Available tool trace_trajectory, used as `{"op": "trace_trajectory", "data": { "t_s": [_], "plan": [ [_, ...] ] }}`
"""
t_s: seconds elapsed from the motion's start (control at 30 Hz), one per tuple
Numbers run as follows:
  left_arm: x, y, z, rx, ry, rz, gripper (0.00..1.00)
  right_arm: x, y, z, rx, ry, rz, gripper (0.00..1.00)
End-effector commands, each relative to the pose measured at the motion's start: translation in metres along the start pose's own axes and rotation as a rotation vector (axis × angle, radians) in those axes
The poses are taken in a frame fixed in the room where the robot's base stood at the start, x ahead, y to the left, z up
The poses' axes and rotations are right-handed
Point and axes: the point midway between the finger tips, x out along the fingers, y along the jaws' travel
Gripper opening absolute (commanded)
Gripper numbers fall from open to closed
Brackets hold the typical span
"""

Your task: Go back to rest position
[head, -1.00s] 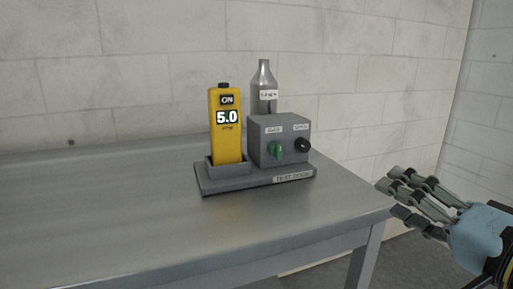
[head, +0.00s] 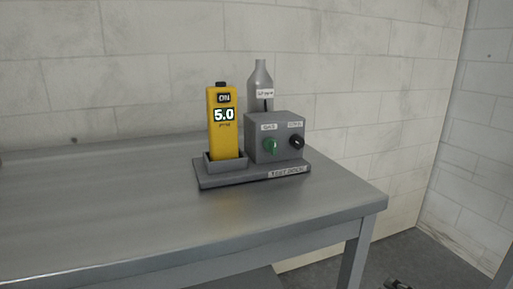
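A yellow gas meter (head: 223,135) stands upright in the holder of the grey test dock (head: 255,174) on the metal table. Its screen reads 5.0 and a label above reads ON. The dock's grey box (head: 275,137) carries a green knob (head: 271,146) and a black knob (head: 297,142). A grey bottle (head: 260,85) stands behind the box. A small dark piece (head: 398,284) at the bottom right edge looks like the tip of my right gripper, too little of it to tell its state. My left gripper is not in view.
The metal table (head: 110,215) is bare to the left of and in front of the dock. Its right corner and leg (head: 354,262) stand at the right, with open floor beyond. A pale block wall (head: 370,90) rises behind.

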Motion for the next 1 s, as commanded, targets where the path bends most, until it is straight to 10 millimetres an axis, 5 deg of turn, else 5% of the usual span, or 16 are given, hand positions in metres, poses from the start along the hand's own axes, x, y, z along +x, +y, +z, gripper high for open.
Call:
{"op": "trace_trajectory", "data": {
  "t_s": [0.13,0.27,0.5,0.63,0.8,1.0],
  "plan": [
    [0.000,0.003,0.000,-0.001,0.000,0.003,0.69,0.006,0.106,0.055,-0.079,-0.078,0.209,0.52],
    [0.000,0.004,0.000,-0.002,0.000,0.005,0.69,-0.012,0.198,0.113,-0.186,-0.186,0.386,0.52],
    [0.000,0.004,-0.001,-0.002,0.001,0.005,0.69,-0.098,0.337,0.229,-0.426,-0.482,0.635,0.52],
    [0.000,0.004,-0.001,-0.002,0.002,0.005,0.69,-0.156,0.383,0.278,-0.559,-0.656,0.702,0.52],
    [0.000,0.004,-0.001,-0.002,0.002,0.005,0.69,-0.208,0.414,0.308,-0.699,-0.814,0.721,0.52],
    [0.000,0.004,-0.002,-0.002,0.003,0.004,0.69,-0.214,0.417,0.310,-0.794,-0.855,0.691,0.52]
  ]
}}
